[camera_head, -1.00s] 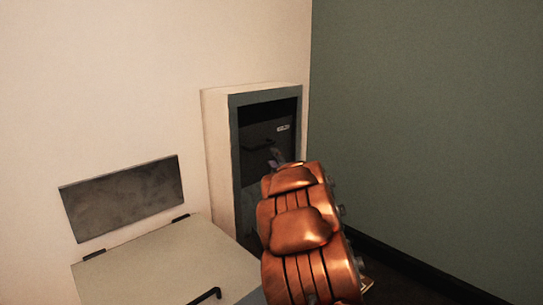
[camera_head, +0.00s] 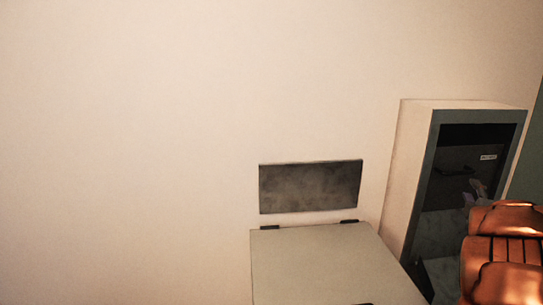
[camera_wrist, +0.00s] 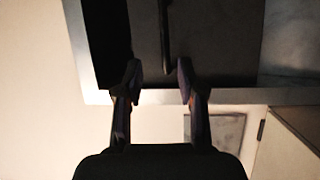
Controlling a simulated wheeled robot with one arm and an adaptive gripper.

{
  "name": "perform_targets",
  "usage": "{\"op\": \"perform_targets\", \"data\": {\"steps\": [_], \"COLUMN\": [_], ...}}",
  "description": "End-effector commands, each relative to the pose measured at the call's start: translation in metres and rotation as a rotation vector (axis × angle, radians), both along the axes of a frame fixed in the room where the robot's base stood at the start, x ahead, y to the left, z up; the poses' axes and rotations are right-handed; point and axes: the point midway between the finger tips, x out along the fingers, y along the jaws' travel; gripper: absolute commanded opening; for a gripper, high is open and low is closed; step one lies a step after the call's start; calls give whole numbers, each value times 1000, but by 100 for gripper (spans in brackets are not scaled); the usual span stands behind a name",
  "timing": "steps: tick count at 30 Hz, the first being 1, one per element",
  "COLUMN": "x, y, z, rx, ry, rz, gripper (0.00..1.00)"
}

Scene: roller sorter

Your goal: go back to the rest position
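My gripper (camera_wrist: 159,72) shows in the wrist view with its two fingers apart and nothing between them. In the head view my gripper (camera_head: 475,192) is small and dark, in front of or just inside the opening of a tall cabinet (camera_head: 409,160); I cannot tell which. My orange arm covers the lower right of that opening. In the wrist view the fingertips overlap the edge of the cabinet's pale frame (camera_wrist: 235,96), with a dark bar (camera_wrist: 165,40) beyond them.
A pale lidded box (camera_head: 325,265) with dark hinges stands left of the cabinet. A dark grey panel (camera_head: 310,187) is on the wall above it. A green wall (camera_head: 528,170) borders the right edge. The cream wall at left is bare.

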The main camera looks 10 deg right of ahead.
Motion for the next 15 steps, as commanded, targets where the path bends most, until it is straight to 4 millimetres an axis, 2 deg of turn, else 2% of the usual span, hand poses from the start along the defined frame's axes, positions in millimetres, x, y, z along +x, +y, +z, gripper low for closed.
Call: {"op": "perform_targets", "data": {"steps": [1, 6, 11, 15], "x": [3, 2, -8, -25], "y": [7, 32, 65, 102], "z": [13, 34, 46, 50], "rx": [28, 206, 397, 571], "ry": [14, 82, 150, 214], "rz": [-10, -81, -158, -226], "gripper": [39, 39, 39, 39]}}
